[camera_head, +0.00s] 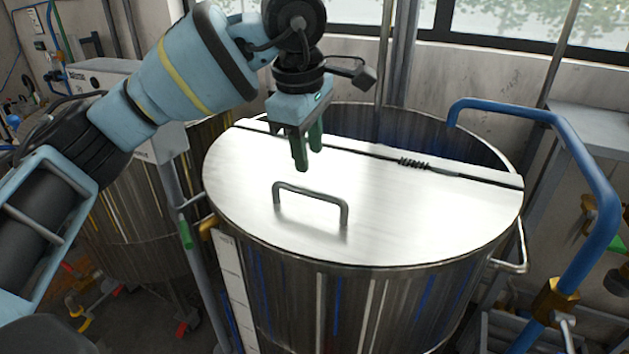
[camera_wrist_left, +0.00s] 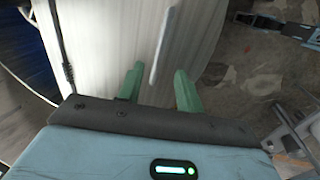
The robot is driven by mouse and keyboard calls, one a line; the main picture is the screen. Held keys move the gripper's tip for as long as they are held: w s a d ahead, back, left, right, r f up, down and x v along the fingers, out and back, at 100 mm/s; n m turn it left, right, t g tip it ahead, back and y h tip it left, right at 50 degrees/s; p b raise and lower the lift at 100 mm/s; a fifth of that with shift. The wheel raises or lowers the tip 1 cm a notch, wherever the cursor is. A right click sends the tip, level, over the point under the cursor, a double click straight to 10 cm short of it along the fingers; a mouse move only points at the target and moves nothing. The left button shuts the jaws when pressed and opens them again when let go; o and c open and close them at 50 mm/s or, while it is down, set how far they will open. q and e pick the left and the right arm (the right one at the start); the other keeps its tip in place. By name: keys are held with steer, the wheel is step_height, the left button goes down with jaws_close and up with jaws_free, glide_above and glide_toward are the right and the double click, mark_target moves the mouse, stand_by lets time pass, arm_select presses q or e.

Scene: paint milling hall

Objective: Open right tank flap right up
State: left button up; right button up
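The right tank (camera_head: 380,300) is a large round steel vat. Its flap (camera_head: 410,205) is a bright metal half-lid lying flat and shut over the front half, with a hinge line and spring (camera_head: 413,163) along its rear edge. A bent-bar handle (camera_head: 312,190) stands on the flap near the front. My left gripper (camera_head: 308,157) has green fingers pointing down above the flap, behind the handle and apart from it. In the left wrist view the fingers (camera_wrist_left: 157,80) are spread and empty, with the handle (camera_wrist_left: 163,45) beyond the gap between them and the flap (camera_wrist_left: 105,40) behind. My right gripper is not in view.
The rear part of the right tank is uncovered. A blue pipe (camera_head: 590,180) arches over the tank's right side. Another steel tank (camera_head: 130,210) stands at the left, with a grey post (camera_head: 185,230) between the tanks. A wall and windows are at the back.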

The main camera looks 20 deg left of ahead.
mark_target(314, 191)
arm_select(q)
steer(key=shift+w+d+f, duration=0.1)
steer(key=shift+w+f, duration=0.15)
steer(key=shift+f, duration=1.05)
steer(key=shift+w+a+f, duration=0.1)
steer(key=shift+w+f, duration=0.15)
steer(key=shift+f, duration=1)
steer(key=shift+w+d+f, duration=0.1)
steer(key=shift+w+f, duration=0.15)
steer(key=shift+f, duration=1.05)
jaws_close()
